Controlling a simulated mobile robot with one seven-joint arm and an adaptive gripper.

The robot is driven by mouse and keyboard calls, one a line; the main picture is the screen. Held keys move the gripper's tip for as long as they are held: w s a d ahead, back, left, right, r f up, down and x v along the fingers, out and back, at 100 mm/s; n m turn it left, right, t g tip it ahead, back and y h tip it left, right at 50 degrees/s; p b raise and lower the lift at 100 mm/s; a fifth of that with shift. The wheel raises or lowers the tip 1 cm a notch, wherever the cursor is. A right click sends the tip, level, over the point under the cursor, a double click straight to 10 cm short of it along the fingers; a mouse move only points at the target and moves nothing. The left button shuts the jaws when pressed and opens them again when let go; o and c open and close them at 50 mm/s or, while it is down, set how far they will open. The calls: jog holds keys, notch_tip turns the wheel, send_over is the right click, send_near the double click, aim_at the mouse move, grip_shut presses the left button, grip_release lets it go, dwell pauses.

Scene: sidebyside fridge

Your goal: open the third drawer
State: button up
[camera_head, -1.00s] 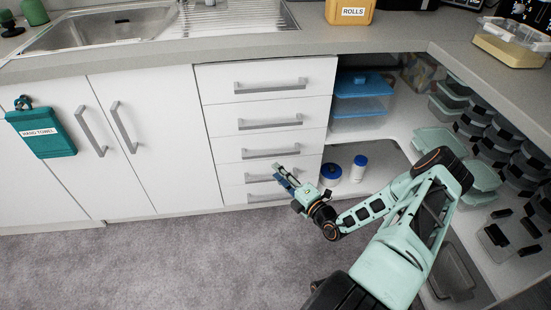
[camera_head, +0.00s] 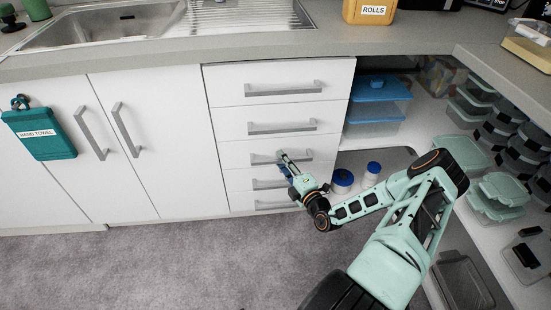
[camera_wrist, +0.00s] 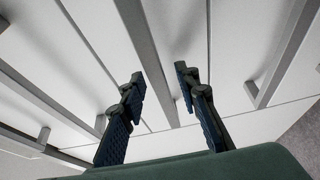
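The white cabinet has a stack of drawers with grey bar handles. The third drawer from the top (camera_head: 235,155) is shut, and its handle (camera_head: 303,156) is partly hidden by my gripper (camera_head: 282,157). In the wrist view my gripper (camera_wrist: 160,80) is open, with dark blue finger pads on both sides of a grey handle bar (camera_wrist: 152,58). Gaps show between the bar and each finger, so it is not clamped. The bar passes between the fingertips.
The second handle (camera_head: 283,126) is above and the fourth handle (camera_head: 270,184) is close below. An open shelf bay with a blue-lidded box (camera_head: 375,115) and blue-capped jars (camera_head: 342,180) lies right of the drawers. Carpeted floor (camera_head: 190,265) is clear in front.

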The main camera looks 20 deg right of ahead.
jog(key=shift+w, duration=0.25)
jog(key=shift+c, duration=0.5)
grip_shut()
jog(key=shift+s, duration=0.2)
